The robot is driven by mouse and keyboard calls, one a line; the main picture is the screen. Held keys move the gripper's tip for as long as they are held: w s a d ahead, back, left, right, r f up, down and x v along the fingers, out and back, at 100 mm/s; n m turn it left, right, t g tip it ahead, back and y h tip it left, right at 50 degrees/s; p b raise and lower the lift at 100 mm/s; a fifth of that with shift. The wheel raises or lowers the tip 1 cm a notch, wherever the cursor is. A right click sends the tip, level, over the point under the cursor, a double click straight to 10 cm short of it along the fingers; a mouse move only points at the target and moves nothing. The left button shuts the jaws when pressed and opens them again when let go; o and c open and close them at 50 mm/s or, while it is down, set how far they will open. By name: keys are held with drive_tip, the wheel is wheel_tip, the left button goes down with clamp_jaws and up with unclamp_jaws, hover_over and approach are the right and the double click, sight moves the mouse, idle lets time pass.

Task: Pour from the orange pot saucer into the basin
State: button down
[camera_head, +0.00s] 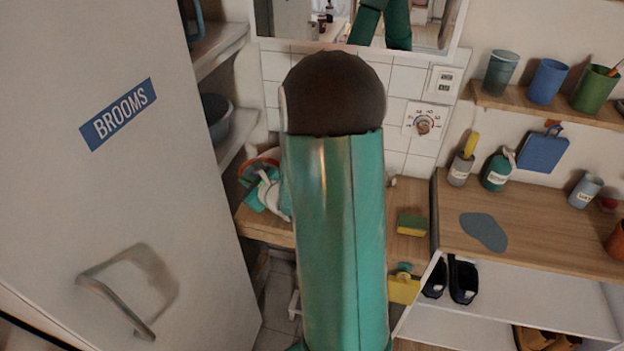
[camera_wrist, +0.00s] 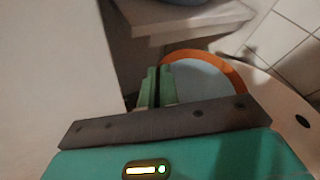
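The orange pot saucer (camera_wrist: 236,74) shows in the wrist view as an orange rim around a pale grey-blue inside. My gripper (camera_wrist: 156,78) has its two green fingers close together, with only a narrow dark gap, at the saucer's left edge; it appears shut on that rim. A white curved surface with a dark hole (camera_wrist: 285,98), apparently the basin, lies to the right of and below the saucer. In the head view my gripper (camera_head: 262,192) is partly seen left of my arm, near the counter; my arm hides much of the saucer and basin.
A tall cupboard door marked BROOMS (camera_head: 150,190) fills the left, beside open shelves (camera_head: 215,50). The wooden counter (camera_head: 408,195) holds a sponge (camera_head: 411,224). A bench at right (camera_head: 540,225) carries bottles and a blue-grey patch. Tiled wall stands behind.

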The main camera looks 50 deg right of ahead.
drive_tip(key=shift+s+d+r, duration=0.1)
drive_tip(key=shift+s+r, duration=0.15)
drive_tip(key=shift+s, duration=0.05)
drive_tip(key=shift+w+d, duration=0.15)
drive_tip(key=shift+s+r, duration=0.15)
drive_tip(key=shift+s, duration=0.1)
drive_tip(key=shift+w+d+t, duration=0.15)
drive_tip(key=shift+t, duration=0.15)
drive_tip(key=shift+s+d+r+m+y, duration=0.1)
drive_tip(key=shift+s+r+m+y, duration=0.2)
drive_tip(key=shift+w+d, duration=0.1)
drive_tip(key=shift+s+d+r, duration=0.1)
drive_tip(key=shift+s, duration=0.1)
drive_tip(key=shift+w, duration=0.1)
drive_tip(key=shift+s+d+m+t, duration=0.2)
drive_tip(key=shift+s+m+t, duration=0.1)
drive_tip(key=shift+w+d, duration=0.1)
drive_tip(key=shift+w, duration=0.05)
drive_tip(key=shift+s+d, duration=0.1)
drive_tip(key=shift+s, duration=0.15)
drive_tip(key=shift+w+d, duration=0.1)
drive_tip(key=shift+s+d+r+m, duration=0.1)
drive_tip(key=shift+s+d+m, duration=0.05)
drive_tip(key=shift+s+m, duration=0.15)
drive_tip(key=shift+w+d+t, duration=0.1)
drive_tip(key=shift+w+t, duration=0.05)
drive_tip(key=shift+t, duration=0.15)
